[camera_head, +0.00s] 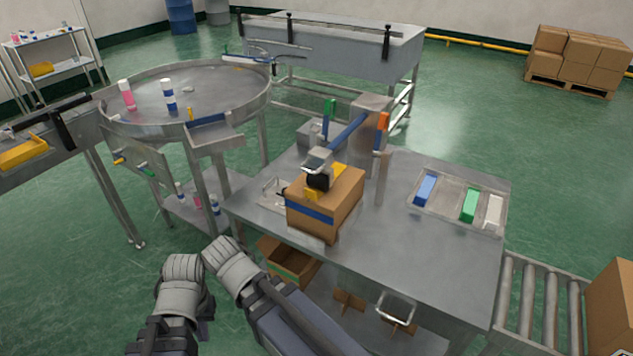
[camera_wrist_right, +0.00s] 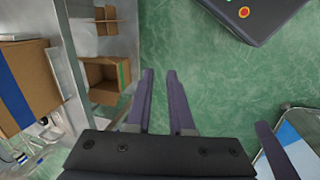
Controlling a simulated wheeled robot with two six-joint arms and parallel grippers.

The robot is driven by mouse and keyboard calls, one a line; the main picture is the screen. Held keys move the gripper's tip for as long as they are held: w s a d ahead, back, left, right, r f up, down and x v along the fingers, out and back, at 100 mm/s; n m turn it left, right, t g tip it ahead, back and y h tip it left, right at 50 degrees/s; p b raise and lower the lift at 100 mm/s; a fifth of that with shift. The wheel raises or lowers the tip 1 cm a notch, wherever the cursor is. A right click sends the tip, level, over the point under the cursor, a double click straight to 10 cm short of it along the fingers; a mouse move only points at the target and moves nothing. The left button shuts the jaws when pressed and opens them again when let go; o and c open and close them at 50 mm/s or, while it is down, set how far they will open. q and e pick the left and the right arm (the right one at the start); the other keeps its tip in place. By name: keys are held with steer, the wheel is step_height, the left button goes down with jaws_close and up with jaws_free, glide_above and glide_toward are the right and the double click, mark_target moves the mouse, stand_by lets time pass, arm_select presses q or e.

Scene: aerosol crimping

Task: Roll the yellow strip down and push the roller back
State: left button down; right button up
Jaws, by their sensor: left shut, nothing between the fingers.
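A yellow strip (camera_head: 337,173) lies over the top of the cardboard box (camera_head: 343,208) on the table. A black roller (camera_head: 318,179) sits on the strip at the box's top near edge, under a blue arm (camera_head: 349,131) fixed to a metal post. The box has a blue band; it also shows in the right wrist view (camera_wrist_right: 25,85). My left gripper (camera_head: 206,329) is low in front of the table, shut, empty and away from the box. My right gripper (camera_wrist_right: 160,74) has a gap between its fingers and nothing in it, over the floor beside the table.
The table (camera_head: 420,260) holds a tray with blue, green and white pieces (camera_head: 468,206) at right. An open carton (camera_head: 288,262) is on its lower shelf. A round table (camera_head: 225,103) stands at left and a roller conveyor (camera_head: 530,305) at right.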

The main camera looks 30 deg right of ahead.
steer(key=w+d+n+h+b, duration=0.1)
steer(key=w+d, duration=0.1)
steer(key=w+d+n+t+h, duration=0.1)
steer(key=w+d+n, duration=0.1)
steer(key=w+d+n+t+h+b, duration=0.1)
steer(key=w+d, duration=0.1)
steer(key=shift+w+d+n+h+b, duration=0.15)
steer(key=shift+d+n+h+b, duration=0.1)
steer(key=shift+n+h+b, duration=0.15)
jaws_close()
steer(key=n+t+h+b, duration=0.5)
steer(key=n+t+h, duration=0.25)
steer(key=n, duration=0.65)
glide_toward(310, 176)
steer(key=shift+g+h, duration=0.25)
steer(key=shift+h, duration=0.1)
steer(key=x, duration=0.2)
steer(key=r+x, duration=0.1)
steer(key=x, duration=0.5)
steer(key=shift+s+d+r, duration=0.25)
steer(key=shift+s+r, duration=0.05)
steer(key=shift+s, duration=0.05)
